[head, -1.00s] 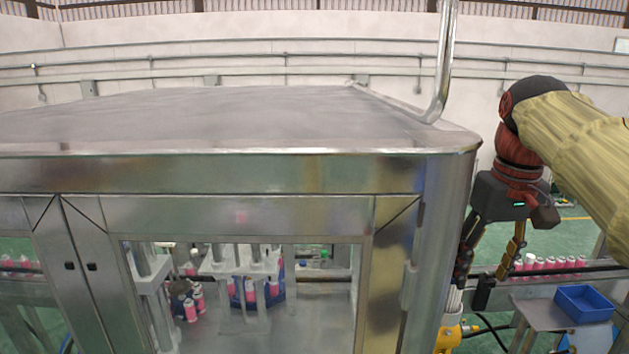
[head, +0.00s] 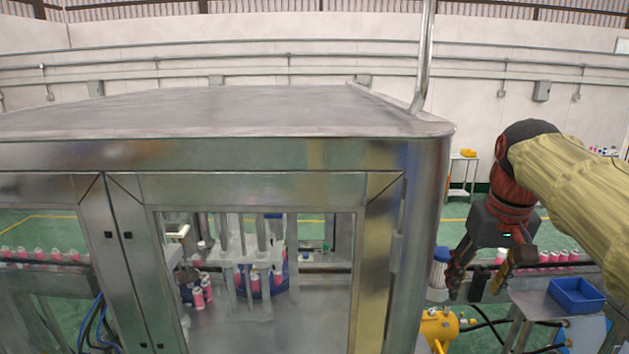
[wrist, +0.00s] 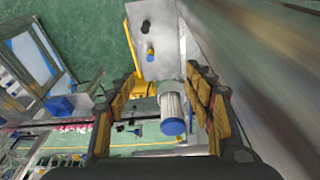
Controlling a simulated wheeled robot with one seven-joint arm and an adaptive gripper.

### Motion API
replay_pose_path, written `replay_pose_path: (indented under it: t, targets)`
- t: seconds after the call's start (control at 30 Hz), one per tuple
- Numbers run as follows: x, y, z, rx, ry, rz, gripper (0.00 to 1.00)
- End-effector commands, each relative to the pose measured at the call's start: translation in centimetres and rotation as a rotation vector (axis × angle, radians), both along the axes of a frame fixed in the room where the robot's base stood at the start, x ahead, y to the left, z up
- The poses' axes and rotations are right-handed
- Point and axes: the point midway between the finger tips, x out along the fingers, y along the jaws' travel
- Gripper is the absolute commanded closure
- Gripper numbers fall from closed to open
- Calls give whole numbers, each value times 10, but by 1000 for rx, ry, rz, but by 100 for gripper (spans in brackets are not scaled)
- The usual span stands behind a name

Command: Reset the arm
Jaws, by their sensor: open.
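My gripper (head: 478,280) hangs from my arm at the right of the head view, fingers pointing down. It is open, and nothing shows between the fingers. It is in the air beside the right corner of the steel crimping machine (head: 270,155). In the wrist view my gripper (wrist: 165,100) has its fingers spread to both sides. A white and blue cylinder (wrist: 174,110) appears below and between them, apart from the fingers.
Pink cans (head: 560,257) stand in a row on a conveyor behind my gripper. A blue tray (head: 577,294) sits on a small table at the lower right. A yellow pump (head: 440,325) stands on the floor side. A vertical pipe (head: 424,55) rises from the machine top.

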Motion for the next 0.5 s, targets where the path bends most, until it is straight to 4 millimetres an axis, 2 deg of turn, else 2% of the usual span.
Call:
replay_pose_path:
  t: [0.17,0.27,0.5]
  targets:
    - [-12,7,-44,-2,-29,-21,48]
    - [-23,14,-77,-5,-52,-29,48]
    - [-73,43,-191,-10,-127,-29,48]
